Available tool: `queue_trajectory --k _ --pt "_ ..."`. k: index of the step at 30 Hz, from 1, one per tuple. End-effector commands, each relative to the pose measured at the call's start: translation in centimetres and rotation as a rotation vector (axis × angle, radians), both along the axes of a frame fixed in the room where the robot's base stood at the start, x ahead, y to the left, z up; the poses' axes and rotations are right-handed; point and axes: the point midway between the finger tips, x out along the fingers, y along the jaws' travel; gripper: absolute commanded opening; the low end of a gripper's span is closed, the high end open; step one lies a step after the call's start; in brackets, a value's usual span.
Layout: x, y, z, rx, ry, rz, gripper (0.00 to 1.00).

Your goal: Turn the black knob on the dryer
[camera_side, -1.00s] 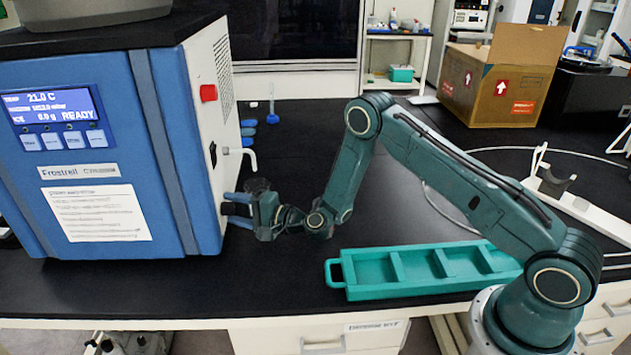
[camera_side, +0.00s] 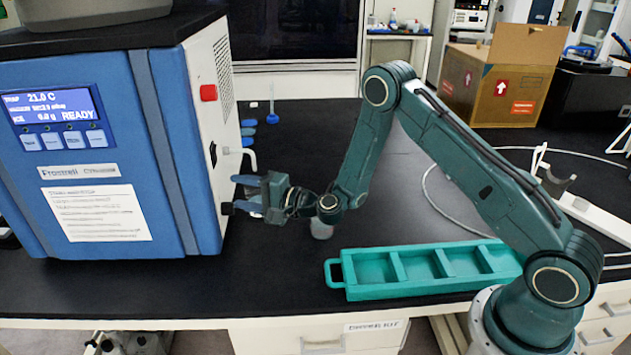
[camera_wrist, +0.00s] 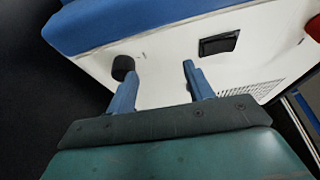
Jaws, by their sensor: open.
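The blue and white freeze dryer (camera_side: 105,150) stands at the left with its display lit and reading READY. Its black knob (camera_wrist: 122,67) is on the white side panel in the wrist view; in the side view it shows low on that panel (camera_side: 227,208). My gripper (camera_side: 240,194) is open and empty beside the panel. In the wrist view my gripper (camera_wrist: 160,70) has its left fingertip at the knob's edge, and the knob is not between the fingers. Whether that fingertip touches it I cannot tell. Any mark on the knob is too small to see.
A black recessed handle (camera_wrist: 218,44) is right of the knob in the wrist view. A teal compartment tray (camera_side: 345,270) lies at the bench front. A cardboard box (camera_side: 490,85) stands behind.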

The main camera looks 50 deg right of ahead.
Motion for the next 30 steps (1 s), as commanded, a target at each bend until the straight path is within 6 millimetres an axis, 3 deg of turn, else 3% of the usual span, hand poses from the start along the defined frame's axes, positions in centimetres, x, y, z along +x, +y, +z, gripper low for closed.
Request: queue_trajectory --k 9,23,30 --pt "0.0 0.0 1.5 0.000 0.000 0.001 0.52" --pt "-0.1 -0.1 1.6 0.010 0.008 0.003 0.52" --pt "-0.6 -1.0 1.6 0.107 0.089 0.027 0.52"
